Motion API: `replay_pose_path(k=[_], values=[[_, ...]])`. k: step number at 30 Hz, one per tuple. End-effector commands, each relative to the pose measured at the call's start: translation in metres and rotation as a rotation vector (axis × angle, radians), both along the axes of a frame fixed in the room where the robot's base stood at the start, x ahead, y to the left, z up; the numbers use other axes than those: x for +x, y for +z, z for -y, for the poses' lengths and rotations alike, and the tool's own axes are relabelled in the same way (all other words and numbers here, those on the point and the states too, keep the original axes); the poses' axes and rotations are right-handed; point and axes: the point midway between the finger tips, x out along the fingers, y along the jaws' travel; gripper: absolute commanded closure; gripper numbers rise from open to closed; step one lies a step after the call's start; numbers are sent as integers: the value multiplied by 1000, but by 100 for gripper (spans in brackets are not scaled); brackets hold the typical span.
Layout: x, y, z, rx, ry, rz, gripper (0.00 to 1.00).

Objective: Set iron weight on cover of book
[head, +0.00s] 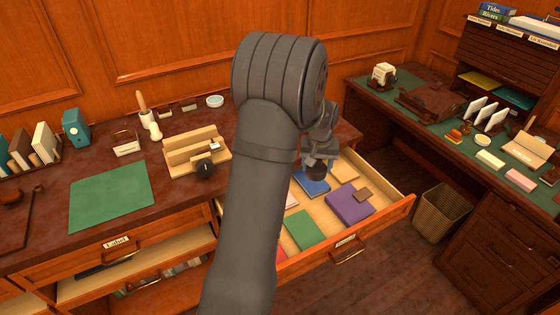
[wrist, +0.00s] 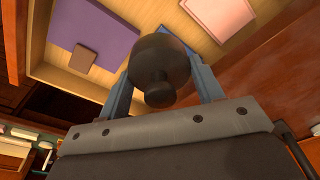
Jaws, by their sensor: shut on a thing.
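The iron weight (wrist: 160,62), dark and round with a knob, is between the two fingers of my gripper (wrist: 162,85) in the wrist view. My gripper is shut on it. In the head view the weight (head: 316,173) shows below my gripper (head: 318,158), in front of a blue book (head: 312,187) in the open drawer. I cannot tell whether weight and book touch. A purple book (head: 349,207) with a small brown block on it, a green book (head: 304,230) and a pink book (wrist: 220,14) also lie in the drawer. Part of the drawer is hidden by my arm.
The open drawer (head: 404,208) has raised walls and a labelled front. A dark desk with a green mat (head: 112,196) and a wooden organizer (head: 193,146) is at left. A second desk (head: 425,112) and a wastebasket (head: 440,212) stand at right.

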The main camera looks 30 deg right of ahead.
Motion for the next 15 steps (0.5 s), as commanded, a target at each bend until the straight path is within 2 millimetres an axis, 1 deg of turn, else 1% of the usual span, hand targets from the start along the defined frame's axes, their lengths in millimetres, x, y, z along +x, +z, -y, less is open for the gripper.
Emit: replay_pose_path(k=[1, 3, 6, 10, 15], values=[[-14, -1, 17, -1, -30, 1, 94], [-31, -3, 36, -2, -62, 1, 94], [-52, -6, 58, -1, -99, 2, 94], [-72, -8, 76, -2, -132, 3, 94], [-84, -10, 87, -2, -150, 2, 94]])
